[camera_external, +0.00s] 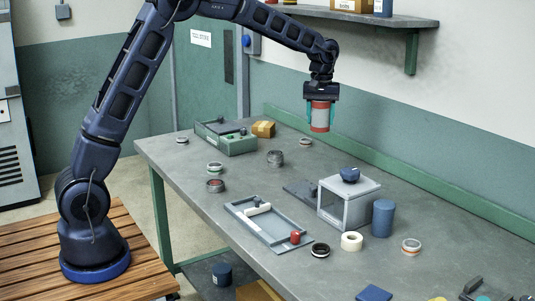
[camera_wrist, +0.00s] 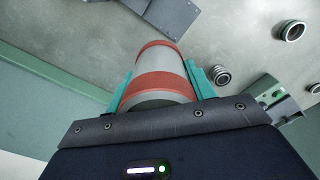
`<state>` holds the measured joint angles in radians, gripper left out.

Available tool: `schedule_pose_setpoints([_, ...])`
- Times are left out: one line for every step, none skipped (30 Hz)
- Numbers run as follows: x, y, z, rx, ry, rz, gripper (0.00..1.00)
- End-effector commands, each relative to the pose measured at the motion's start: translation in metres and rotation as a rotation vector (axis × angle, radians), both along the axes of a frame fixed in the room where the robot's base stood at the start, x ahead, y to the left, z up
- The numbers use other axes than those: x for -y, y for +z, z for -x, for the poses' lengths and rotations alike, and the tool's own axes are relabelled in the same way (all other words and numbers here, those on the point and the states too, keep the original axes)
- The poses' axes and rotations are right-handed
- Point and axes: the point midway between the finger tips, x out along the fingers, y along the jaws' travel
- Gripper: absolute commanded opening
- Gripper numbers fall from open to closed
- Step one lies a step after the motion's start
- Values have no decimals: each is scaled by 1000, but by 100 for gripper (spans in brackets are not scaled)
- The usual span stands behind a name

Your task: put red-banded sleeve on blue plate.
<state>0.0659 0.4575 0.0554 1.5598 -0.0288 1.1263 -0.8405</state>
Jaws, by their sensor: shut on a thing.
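The red-banded sleeve (camera_external: 320,116) is grey with red bands. My gripper (camera_external: 320,108) is shut on it and holds it upright, high above the far part of the workbench. In the wrist view the sleeve (camera_wrist: 158,88) sits between the two teal fingers of my gripper (camera_wrist: 161,82), with a red band near each end. A flat blue piece (camera_external: 374,293), which looks like the blue plate, lies at the bottom edge of the external view, partly cut off. It is well away from my gripper, and I do not make it out in the wrist view.
A grey box-like stand (camera_external: 345,207) with a dark blue knob and a blue cylinder (camera_external: 383,218) rise from the workbench (camera_external: 180,165). A tray (camera_external: 268,228), a green case (camera_external: 228,142) and several small rings lie around. A wall shelf (camera_external: 365,17) hangs behind.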

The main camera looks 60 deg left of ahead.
Motion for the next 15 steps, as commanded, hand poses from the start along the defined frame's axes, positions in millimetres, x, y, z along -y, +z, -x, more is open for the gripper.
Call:
schedule_pose_setpoints([25,1,1,0,-30,0,31])
schedule_pose_setpoints([38,1,3,0,-45,0,31])
schedule_pose_setpoints([56,1,5,0,-65,0,31])
schedule_pose_setpoints([69,1,6,0,-80,0,31])
schedule_pose_setpoints([82,1,8,0,-95,0,31])
schedule_pose_setpoints([99,1,11,0,-115,0,31])
schedule_pose_setpoints([113,1,14,1,-131,-1,31])
schedule_pose_setpoints([125,2,16,1,-146,-1,31])
schedule_pose_setpoints([142,2,20,1,-167,-1,31])
schedule_pose_setpoints([155,2,23,1,-181,-1,31])
schedule_pose_setpoints([168,2,27,1,-196,0,31])
schedule_pose_setpoints([185,2,32,1,-216,0,31])
schedule_pose_setpoints([197,2,36,1,-230,0,31])
schedule_pose_setpoints([210,3,40,1,-246,0,31])
schedule_pose_setpoints([226,3,46,1,-266,0,31])
